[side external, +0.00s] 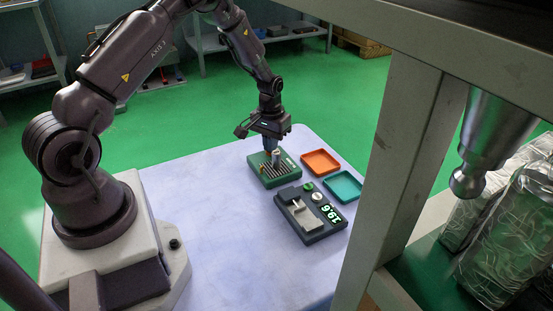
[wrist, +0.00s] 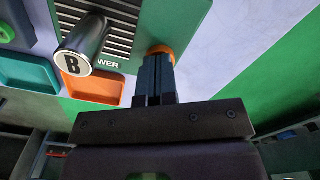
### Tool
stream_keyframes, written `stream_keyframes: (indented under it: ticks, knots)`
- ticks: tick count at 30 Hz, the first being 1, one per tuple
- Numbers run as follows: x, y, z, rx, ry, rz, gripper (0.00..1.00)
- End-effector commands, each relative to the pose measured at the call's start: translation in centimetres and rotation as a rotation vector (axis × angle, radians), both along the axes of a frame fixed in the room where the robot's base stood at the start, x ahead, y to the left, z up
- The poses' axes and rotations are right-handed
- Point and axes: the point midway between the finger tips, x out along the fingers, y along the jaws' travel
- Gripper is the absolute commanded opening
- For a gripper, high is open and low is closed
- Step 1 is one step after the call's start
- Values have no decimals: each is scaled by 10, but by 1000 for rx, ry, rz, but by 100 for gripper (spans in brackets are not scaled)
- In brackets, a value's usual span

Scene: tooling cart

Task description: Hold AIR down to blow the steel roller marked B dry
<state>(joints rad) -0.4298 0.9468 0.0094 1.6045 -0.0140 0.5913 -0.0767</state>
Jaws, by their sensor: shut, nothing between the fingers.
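The green blower unit (side external: 284,179) with a dark slotted grille sits on the table in the side view, and its green top (wrist: 185,15) fills the upper part of the wrist view. The steel roller marked B (wrist: 82,42) stands on the grille; it also shows as a small grey cylinder (side external: 276,158) in the side view. An orange round button (wrist: 162,49) is at the unit's edge. My gripper (wrist: 157,60) is shut and empty, with its fingertips at this button, overlapping it; whether they press it I cannot tell. The AIR label is not readable.
An orange tray (side external: 320,162) and a teal tray (side external: 343,186) lie right of the blower. A dark measuring device (side external: 311,214) showing 19.6 stands in front. A grey frame post (side external: 405,150) stands in the right foreground.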

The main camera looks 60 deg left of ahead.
Motion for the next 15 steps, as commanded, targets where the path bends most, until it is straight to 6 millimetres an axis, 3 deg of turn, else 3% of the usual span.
stream_keyframes:
  ticks: [15]
  knots:
    - [0,0,43,1,-2,0,0]
